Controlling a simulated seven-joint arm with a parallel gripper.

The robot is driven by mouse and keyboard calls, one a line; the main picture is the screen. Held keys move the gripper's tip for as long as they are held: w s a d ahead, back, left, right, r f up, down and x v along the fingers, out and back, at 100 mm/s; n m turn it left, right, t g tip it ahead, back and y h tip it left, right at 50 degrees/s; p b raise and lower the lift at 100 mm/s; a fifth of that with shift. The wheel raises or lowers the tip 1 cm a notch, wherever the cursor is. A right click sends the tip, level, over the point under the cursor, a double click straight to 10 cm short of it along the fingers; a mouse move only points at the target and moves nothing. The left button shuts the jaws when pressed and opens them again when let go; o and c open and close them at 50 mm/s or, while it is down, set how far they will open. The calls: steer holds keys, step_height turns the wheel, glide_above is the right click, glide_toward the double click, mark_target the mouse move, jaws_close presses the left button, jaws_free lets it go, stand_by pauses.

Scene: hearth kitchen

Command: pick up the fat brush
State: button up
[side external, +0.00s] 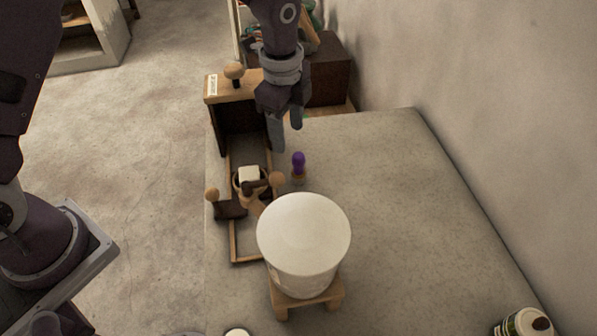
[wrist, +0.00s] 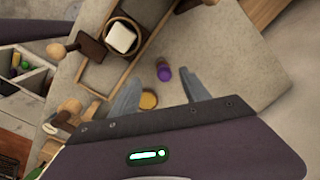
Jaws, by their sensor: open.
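A small upright piece with a purple top and a tan lower end (side external: 298,164), which looks like the fat brush, stands on the grey counter just right of the wooden frame. It also shows in the wrist view (wrist: 164,72), beyond and roughly between the fingertips. My gripper (side external: 287,138) is open and empty, pointing down above the counter, a little behind the brush in the side view. Its two spread fingers also show in the wrist view (wrist: 160,88). A round yellow piece (wrist: 149,100) shows between the fingers, closer to the palm.
A large white bucket (side external: 304,235) stands on a small wooden stool (side external: 282,302) in front of the brush. On the left, a wooden frame (side external: 233,240) holds a round bowl with a white block (side external: 249,175). A wall bounds the right; the counter's right half is mostly clear.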

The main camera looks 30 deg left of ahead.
mark_target(299, 172)
steer(key=shift+m+g, duration=0.3)
steer(key=shift+m, duration=0.6)
steer(key=f, duration=0.4)
steer(key=d+f, duration=0.1)
steer(key=f, duration=0.3)
steer(key=w+d+f, duration=0.1)
steer(key=f, duration=0.3)
steer(key=shift+w+d+f, duration=0.1)
steer(key=shift+f, duration=0.25)
jaws_close()
